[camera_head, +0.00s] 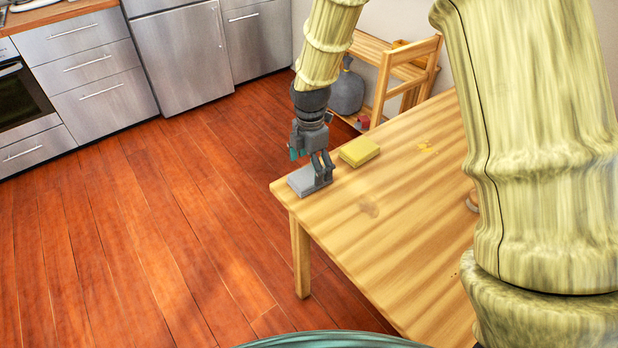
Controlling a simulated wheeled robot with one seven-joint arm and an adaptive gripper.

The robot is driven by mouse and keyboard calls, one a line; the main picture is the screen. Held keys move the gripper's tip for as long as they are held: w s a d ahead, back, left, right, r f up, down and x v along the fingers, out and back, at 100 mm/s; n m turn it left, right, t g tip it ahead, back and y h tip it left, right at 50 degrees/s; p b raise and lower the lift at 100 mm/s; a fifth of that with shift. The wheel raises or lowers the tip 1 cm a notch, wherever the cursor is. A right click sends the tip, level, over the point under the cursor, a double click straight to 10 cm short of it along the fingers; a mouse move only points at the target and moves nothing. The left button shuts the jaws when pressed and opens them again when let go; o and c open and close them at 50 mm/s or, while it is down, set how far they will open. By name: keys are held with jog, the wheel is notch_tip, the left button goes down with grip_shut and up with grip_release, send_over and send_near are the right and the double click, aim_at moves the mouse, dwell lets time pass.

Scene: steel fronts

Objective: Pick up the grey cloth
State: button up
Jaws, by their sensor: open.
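The grey cloth (301,182) looks like a flat folded block and lies near the far left corner of the wooden table (390,230). My gripper (322,178) points down over the right part of the cloth, with its dark fingers at or just above it. The fingers are open. I cannot tell whether they touch the cloth, and they hide a small part of it.
A yellow block-like item (359,151) lies on the table just right of my gripper. A wooden chair (408,75) stands behind the table. Steel drawers (105,92) line the back left. The wooden floor (150,240) left of the table is clear.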

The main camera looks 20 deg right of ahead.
aim_at(310, 174)
jog(key=shift+f, duration=1.7)
jog(key=c, duration=1.1)
jog(key=shift+r, duration=0.15)
jog(key=shift+r, duration=0.65)
notch_tip(310, 174, up, 2)
jog(key=shift+r, duration=0.1)
jog(key=s+a, duration=0.3)
jog(key=s, duration=0.4)
jog(key=s+a+r+b, duration=0.1)
jog(key=s+a, duration=0.2)
jog(key=s, duration=0.4)
jog(key=shift+s, duration=0.4)
jog(key=shift+r, duration=0.1)
